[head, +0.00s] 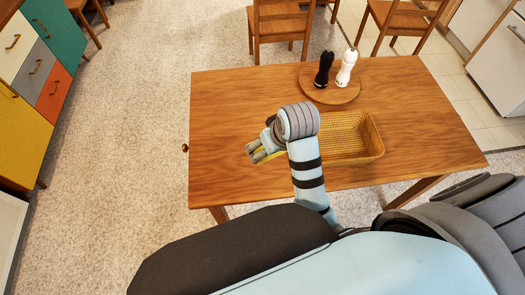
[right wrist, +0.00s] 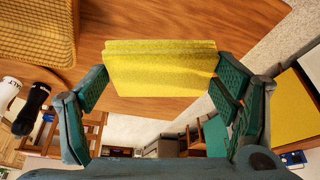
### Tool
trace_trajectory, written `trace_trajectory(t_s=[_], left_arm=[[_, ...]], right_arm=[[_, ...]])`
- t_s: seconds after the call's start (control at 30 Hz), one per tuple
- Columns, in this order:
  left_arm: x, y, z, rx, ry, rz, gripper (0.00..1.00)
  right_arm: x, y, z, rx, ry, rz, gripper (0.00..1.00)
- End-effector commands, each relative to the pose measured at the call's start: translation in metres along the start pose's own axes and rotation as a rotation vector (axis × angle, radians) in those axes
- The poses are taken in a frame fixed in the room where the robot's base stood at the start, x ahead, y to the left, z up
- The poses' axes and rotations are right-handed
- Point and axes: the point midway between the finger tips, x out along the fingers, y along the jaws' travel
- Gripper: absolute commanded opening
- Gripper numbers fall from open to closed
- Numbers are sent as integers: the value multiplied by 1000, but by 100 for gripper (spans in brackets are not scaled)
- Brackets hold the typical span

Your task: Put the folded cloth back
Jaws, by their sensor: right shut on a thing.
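My right gripper (head: 256,151) is over the left part of the wooden table, left of the wicker basket. It is shut on the folded yellow cloth (right wrist: 160,68), which spans between the two fingers in the right wrist view. In the head view only a thin yellow strip of the cloth (head: 268,156) shows beside the fingers; my wrist hides the rest. Whether the cloth touches the tabletop, I cannot tell. The wicker basket (head: 376,151) sits on the table, partly behind my right forearm, and its visible inside looks empty. My left gripper is not in view.
The table (head: 225,100) is bare on its left and right. A round board (head: 315,92) at the back holds a black shaker (head: 324,69) and a white shaker (head: 346,67). Chairs (head: 280,25) stand behind the table. A coloured cabinet (head: 40,70) is at the far left.

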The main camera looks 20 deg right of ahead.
Motion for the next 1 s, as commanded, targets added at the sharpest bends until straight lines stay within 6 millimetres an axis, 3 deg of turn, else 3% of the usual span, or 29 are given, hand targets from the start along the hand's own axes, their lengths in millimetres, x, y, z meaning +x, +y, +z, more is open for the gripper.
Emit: trace_trajectory(t_s=[0.07,0.33,0.5,0.57,0.83,1.0], left_arm=[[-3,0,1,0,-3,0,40],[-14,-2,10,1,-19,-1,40],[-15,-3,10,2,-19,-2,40],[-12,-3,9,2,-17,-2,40],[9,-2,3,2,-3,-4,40],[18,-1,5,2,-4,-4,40]], right_arm=[[3,-5,-9,-120,0,-47,51],[7,-31,-55,-867,1,-358,51],[8,-36,-63,-1118,-1,-467,51],[20,-37,-58,-1134,-3,-475,51],[117,-38,-17,-1134,-4,-473,51],[151,-38,-5,-1135,1,-470,51]])
